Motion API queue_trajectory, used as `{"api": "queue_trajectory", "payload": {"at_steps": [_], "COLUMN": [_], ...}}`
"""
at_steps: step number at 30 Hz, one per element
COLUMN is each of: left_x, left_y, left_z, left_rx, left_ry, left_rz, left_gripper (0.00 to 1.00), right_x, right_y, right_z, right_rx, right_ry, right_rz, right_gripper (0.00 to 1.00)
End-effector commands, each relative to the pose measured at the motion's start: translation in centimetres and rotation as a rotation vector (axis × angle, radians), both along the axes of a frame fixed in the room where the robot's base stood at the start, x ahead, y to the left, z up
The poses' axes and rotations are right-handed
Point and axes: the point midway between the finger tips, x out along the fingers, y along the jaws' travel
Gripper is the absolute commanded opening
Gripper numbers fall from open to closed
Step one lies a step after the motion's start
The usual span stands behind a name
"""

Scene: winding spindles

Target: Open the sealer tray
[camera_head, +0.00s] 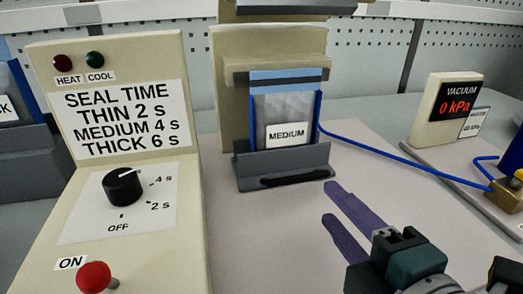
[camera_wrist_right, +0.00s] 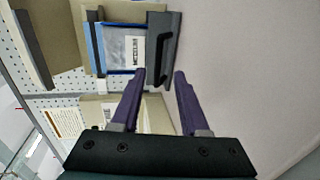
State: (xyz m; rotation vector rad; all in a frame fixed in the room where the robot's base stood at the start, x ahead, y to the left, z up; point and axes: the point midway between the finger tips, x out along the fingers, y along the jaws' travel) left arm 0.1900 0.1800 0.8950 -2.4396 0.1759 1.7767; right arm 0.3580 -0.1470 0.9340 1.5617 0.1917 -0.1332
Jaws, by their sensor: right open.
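The sealer tray (camera_head: 272,162) is a grey piece at the foot of the beige sealer, with a dark handle (camera_head: 297,179) on its front. A clear pouch (camera_head: 286,106) labelled MEDIUM stands upright behind the tray front. My right gripper (camera_head: 332,203) has purple fingers, is open and empty, and is just to the right and near side of the handle, apart from it. In the right wrist view the tray (camera_wrist_right: 172,28) and its black handle (camera_wrist_right: 161,58) lie just beyond the open fingertips (camera_wrist_right: 160,72). My left gripper is not in view.
A beige control panel (camera_head: 190,215) with a seal-time label, black dial (camera_head: 122,187) and red ON button (camera_head: 93,277) stands at the left. A vacuum gauge (camera_head: 445,112) reads 0 kPa at the right. A blue hose (camera_head: 400,158) runs from the pouch to the right. The bench before the tray is clear.

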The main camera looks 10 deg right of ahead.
Motion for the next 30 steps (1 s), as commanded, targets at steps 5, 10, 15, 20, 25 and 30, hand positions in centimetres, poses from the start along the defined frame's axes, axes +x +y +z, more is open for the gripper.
{"api": "queue_trajectory", "payload": {"at_steps": [5, 10, 15, 20, 25, 30], "left_x": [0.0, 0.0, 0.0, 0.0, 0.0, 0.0], "left_y": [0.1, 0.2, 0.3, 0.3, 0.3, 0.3], "left_z": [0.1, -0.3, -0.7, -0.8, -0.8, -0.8], "left_rx": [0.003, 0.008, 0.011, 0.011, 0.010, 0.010], "left_ry": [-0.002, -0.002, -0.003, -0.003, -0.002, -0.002], "left_rz": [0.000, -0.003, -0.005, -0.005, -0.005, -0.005], "left_gripper": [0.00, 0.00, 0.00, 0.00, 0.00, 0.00], "right_x": [2.7, 5.8, 8.1, 9.1, 9.2, 9.2], "right_y": [0.1, 0.2, 0.2, 0.3, 0.3, 0.3], "right_z": [-0.3, -1.1, -1.6, -1.7, -1.7, -1.7], "right_rx": [0.000, 0.003, 0.004, 0.004, 0.004, 0.004], "right_ry": [-0.003, -0.002, -0.001, 0.000, 0.001, 0.001], "right_rz": [0.000, -0.002, -0.003, -0.003, -0.003, -0.003], "right_gripper": [0.45, 0.45, 0.45, 0.45, 0.45, 0.38]}}
